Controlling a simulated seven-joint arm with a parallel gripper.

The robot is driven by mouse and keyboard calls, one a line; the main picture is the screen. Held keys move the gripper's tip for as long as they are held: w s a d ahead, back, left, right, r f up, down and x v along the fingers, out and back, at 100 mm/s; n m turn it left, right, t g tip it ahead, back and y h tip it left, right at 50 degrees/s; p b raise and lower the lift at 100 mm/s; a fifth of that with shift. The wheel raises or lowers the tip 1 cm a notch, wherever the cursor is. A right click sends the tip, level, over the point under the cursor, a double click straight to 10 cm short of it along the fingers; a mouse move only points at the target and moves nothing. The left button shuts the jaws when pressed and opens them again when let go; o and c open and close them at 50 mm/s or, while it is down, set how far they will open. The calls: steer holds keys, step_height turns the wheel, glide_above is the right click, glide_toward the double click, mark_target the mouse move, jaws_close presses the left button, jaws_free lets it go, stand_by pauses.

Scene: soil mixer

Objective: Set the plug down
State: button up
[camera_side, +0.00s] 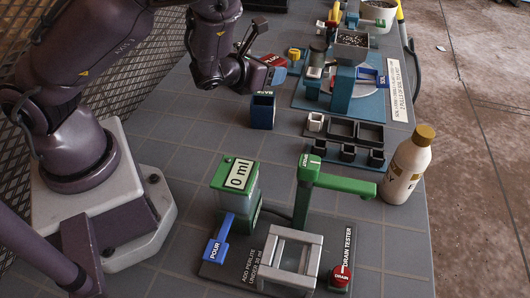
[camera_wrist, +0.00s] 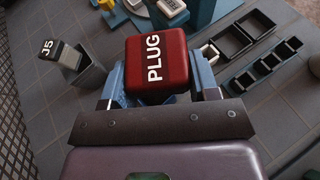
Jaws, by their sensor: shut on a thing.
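The plug is a red block with white "PLUG" lettering. In the side view the plug (camera_side: 273,60) is at the end of my gripper (camera_side: 264,73), near the top middle, above the table. In the wrist view the plug (camera_wrist: 156,62) sits between the blue fingers of my gripper (camera_wrist: 158,86), which is shut on it. Its lettering faces the camera. The underside of the plug and its height above the table cannot be made out.
A blue open box (camera_side: 262,112) stands below my gripper. The blue soil mixer stand (camera_side: 342,92) is to the right. Black trays (camera_side: 356,131), a white bottle (camera_side: 406,168) and the perlite dispenser (camera_side: 238,187) stand nearer the front. Bare table lies left of the box.

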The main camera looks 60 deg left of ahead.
steer(key=w+d+r+m+h, duration=0.2)
steer(key=w+d+r+h, duration=0.1)
steer(key=d+r, duration=0.15)
steer(key=m+h, duration=0.5)
steer(key=h, duration=0.1)
glide_above(261, 156)
step_height(261, 156, down, 12)
steer(key=shift+g, duration=0.3)
steer(key=shift+f, duration=3.7)
steer(key=shift+f+m, duration=0.1)
steer(key=shift+m, duration=0.2)
steer(key=o, duration=0.9)
steer(key=shift+o, duration=0.2)
